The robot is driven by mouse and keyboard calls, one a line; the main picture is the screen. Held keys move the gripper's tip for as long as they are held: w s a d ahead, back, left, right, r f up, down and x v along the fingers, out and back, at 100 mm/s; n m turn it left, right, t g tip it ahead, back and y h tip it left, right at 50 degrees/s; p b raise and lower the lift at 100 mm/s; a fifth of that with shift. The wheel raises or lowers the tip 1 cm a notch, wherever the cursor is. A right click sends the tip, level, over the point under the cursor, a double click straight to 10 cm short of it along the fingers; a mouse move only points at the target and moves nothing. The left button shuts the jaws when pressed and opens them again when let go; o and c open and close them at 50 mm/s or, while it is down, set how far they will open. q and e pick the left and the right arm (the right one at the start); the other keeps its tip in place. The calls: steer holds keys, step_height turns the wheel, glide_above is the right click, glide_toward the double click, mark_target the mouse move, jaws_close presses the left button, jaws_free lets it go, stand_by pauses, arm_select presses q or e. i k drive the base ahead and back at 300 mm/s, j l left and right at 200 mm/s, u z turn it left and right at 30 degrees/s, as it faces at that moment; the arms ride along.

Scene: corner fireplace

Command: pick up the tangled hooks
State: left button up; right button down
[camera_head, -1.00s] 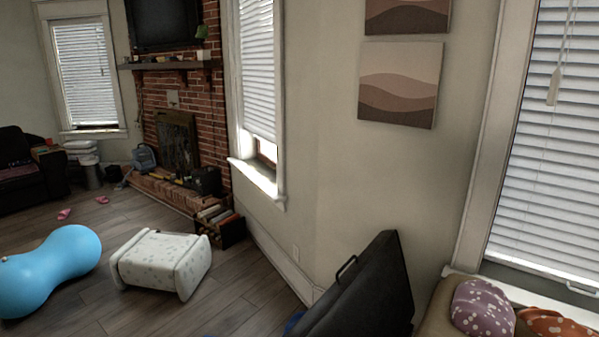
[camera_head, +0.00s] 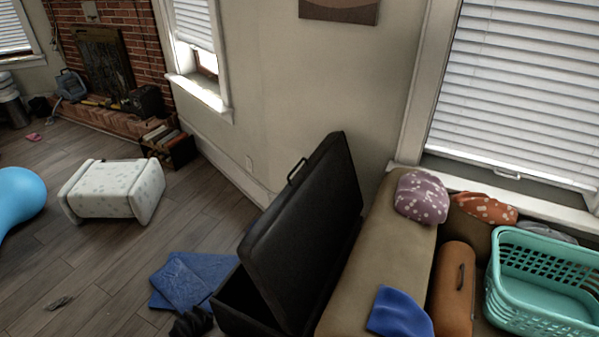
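I cannot make out any tangled hooks in the head view. A small brownish item (camera_head: 59,302) lies on the wood floor at the lower left, too small to identify. Neither of my grippers shows in this view.
Blue cloth (camera_head: 190,280) lies by the chest. Floor between is clear.

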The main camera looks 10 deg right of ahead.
mark_target(57, 303)
steer(key=u, duration=1.55)
